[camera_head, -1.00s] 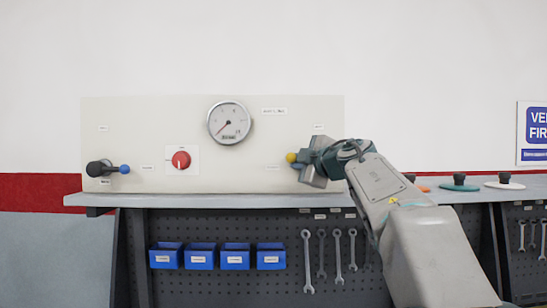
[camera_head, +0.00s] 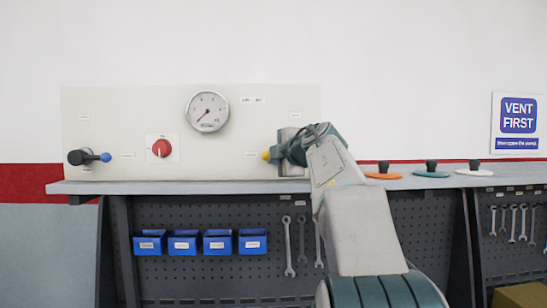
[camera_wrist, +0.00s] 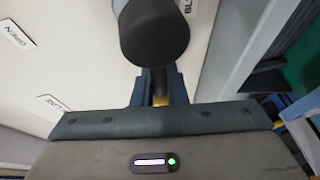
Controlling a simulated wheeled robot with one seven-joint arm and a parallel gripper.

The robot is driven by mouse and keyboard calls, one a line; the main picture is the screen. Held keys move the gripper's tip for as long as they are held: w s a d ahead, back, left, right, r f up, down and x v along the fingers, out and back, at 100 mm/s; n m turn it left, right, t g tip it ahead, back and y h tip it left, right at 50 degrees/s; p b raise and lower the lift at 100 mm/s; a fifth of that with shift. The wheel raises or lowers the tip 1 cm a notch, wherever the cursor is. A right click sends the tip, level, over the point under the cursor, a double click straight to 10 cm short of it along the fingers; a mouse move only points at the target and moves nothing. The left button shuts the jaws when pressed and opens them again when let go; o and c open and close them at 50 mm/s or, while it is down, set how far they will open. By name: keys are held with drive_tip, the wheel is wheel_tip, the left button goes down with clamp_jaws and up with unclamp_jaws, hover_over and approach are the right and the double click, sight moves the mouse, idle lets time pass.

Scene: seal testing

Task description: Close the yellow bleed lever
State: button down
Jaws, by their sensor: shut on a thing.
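The yellow bleed lever shows in the head view as a yellow knob (camera_head: 266,155) at the lower right of the pale test panel (camera_head: 100,105). My gripper (camera_head: 275,154) is at the lever, just right of the knob tip, and hides the rest of it. In the wrist view, my gripper (camera_wrist: 160,93) is shut with a strip of the yellow lever (camera_wrist: 160,100) between its fingers. The black round valve hub (camera_wrist: 155,30) stands just beyond the fingers. An "OPEN" label (camera_wrist: 17,35) is on the panel to its left.
A blue-tipped lever (camera_head: 95,156), a red knob (camera_head: 161,148) and a round gauge (camera_head: 208,111) are on the panel. Discs with black knobs, including an orange one (camera_head: 383,172), stand right of my arm on the bench (camera_head: 455,181). Blue bins and wrenches hang below.

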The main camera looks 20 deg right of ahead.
drive_tip(key=shift+a, duration=0.25)
drive_tip(key=c, duration=1.5)
unclamp_jaws()
drive_tip(key=shift+a, duration=0.15)
drive_tip(key=shift+o, duration=0.2)
drive_tip(key=shift+a, duration=0.2)
drive_tip(key=shift+s+d, duration=0.2)
drive_tip(key=shift+d, duration=0.25)
drive_tip(key=a+b+v, duration=0.1)
drive_tip(key=b+v, duration=0.1)
drive_tip(key=v, duration=1.1)
drive_tip(key=shift+s+b, duration=0.3)
drive_tip(key=shift+b, duration=0.1)
drive_tip(key=shift+d, duration=0.2)
drive_tip(key=shift+a, duration=0.1)
